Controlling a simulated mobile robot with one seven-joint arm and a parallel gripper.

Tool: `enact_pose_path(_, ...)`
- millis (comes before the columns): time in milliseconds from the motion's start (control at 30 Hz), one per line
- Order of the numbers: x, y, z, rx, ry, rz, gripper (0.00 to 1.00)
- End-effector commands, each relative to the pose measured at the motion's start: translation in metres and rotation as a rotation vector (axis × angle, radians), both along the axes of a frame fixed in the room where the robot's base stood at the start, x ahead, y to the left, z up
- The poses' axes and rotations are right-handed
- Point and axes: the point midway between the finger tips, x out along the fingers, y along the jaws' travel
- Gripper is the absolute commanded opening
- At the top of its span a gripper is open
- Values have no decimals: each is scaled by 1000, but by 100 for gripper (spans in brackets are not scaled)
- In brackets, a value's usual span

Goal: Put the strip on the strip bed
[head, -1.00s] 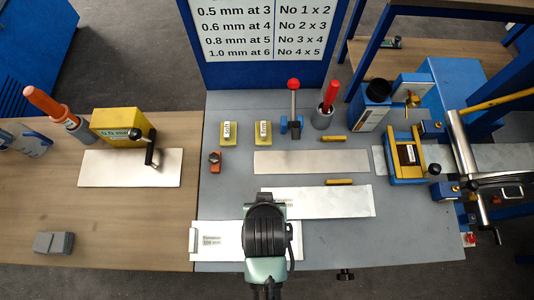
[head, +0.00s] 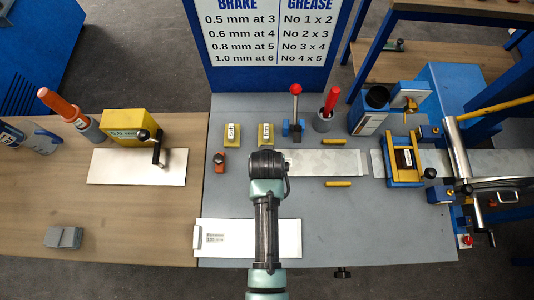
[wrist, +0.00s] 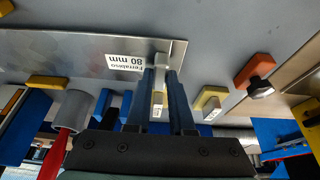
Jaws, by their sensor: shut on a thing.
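The strip (head: 328,163) is a pale metal plate at the middle of the grey bench. In the wrist view the strip (wrist: 60,58) carries a white label reading 80 mm near its end. My gripper (head: 266,160) is over the strip's left end in the head view. In the wrist view my gripper (wrist: 162,75) is shut on that end, beside the label. The strip lies over the place of the pale strip bed, which is hidden under it. I cannot tell whether the strip touches the bed or is just above it.
A second labelled plate (head: 260,240) lies at the front left. Yellow blocks (head: 232,135), an orange block (head: 219,161), a red-knobbed stand (head: 295,125) and a grey cup (head: 324,120) stand behind. A blue-yellow guide (head: 403,160) is just right. The front right bench is clear.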

Motion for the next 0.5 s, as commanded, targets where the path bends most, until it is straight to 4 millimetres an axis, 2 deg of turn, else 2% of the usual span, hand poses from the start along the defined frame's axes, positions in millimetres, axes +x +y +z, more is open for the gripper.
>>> enact_pose_path(367, 0, 0, -5, -1, -2, 0, 0)
enact_pose_path(400, 0, 0, -5, 0, -1, 0, 26)
enact_pose_path(500, 0, 0, -5, 0, -1, 0, 44)
